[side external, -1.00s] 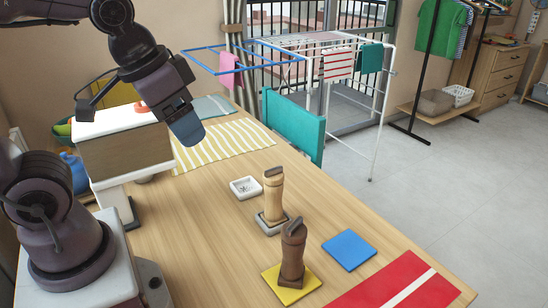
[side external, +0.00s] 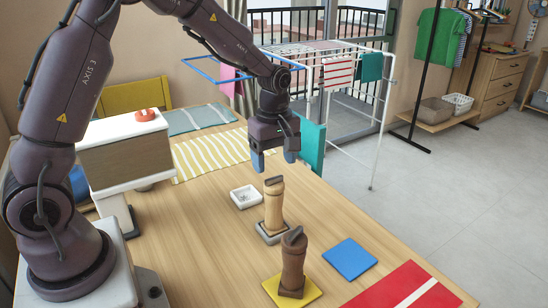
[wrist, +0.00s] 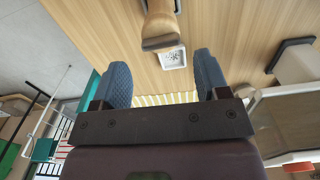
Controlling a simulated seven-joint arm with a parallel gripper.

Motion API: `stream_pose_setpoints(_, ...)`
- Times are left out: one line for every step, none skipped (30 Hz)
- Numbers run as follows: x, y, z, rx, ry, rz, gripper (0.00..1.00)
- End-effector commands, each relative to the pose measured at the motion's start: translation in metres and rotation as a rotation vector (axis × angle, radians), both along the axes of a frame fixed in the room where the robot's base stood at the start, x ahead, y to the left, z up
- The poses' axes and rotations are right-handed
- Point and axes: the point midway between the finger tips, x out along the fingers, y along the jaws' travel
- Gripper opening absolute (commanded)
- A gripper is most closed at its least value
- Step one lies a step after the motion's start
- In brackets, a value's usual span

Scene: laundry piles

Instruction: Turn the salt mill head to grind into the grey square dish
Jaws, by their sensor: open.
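A light wooden mill (side external: 273,208) stands upright on a grey square dish (side external: 263,236). A darker brown mill (side external: 292,265) stands upright on a yellow square (side external: 308,294). I cannot tell by any label which is the salt mill. My gripper (side external: 275,158) points down, open and empty, with blue fingers just above the light mill's head and apart from it. In the wrist view, a light wooden mill (wrist: 160,18) shows at the top, beyond the gap between the open fingers (wrist: 163,75).
A small white square dish (side external: 239,203) with specks inside sits behind the light mill. A blue square (side external: 349,254) and a red cloth (side external: 390,290) lie to the right. A striped yellow cloth (side external: 210,155) lies behind. A drying rack stands beyond the table.

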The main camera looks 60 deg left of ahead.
Motion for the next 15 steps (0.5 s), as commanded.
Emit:
stream_pose_setpoints(0.0, 0.0, 0.0, 0.0, 0.0, 0.025, 0.68)
stream_pose_setpoints(0.0, 0.0, -0.001, 0.0, 0.0, 0.034, 0.68)
stream_pose_setpoints(0.0, 0.0, -0.002, 0.0, 0.001, 0.043, 0.68)
stream_pose_setpoints(-0.001, 0.0, -0.003, 0.0, 0.001, 0.046, 0.68)
stream_pose_setpoints(-0.001, 0.0, -0.004, 0.0, 0.002, 0.046, 0.68)
stream_pose_setpoints(-0.001, 0.0, -0.006, -0.001, 0.003, 0.046, 0.68)
stream_pose_setpoints(-0.001, 0.0, -0.008, -0.001, 0.003, 0.045, 0.68)
stream_pose_setpoints(-0.001, 0.0, -0.011, -0.001, 0.003, 0.045, 0.68)
stream_pose_setpoints(-0.001, 0.0, -0.014, -0.001, 0.003, 0.044, 0.68)
stream_pose_setpoints(-0.001, -0.001, -0.017, -0.001, 0.004, 0.044, 0.68)
stream_pose_setpoints(-0.001, -0.001, -0.02, -0.001, 0.004, 0.043, 0.68)
stream_pose_setpoints(-0.001, -0.001, -0.024, -0.001, 0.004, 0.043, 0.68)
stream_pose_setpoints(-0.001, -0.001, -0.027, -0.001, 0.004, 0.042, 0.68)
stream_pose_setpoints(-0.001, -0.001, -0.03, -0.001, 0.005, 0.042, 0.68)
stream_pose_setpoints(-0.001, -0.001, -0.034, -0.001, 0.004, 0.042, 0.68)
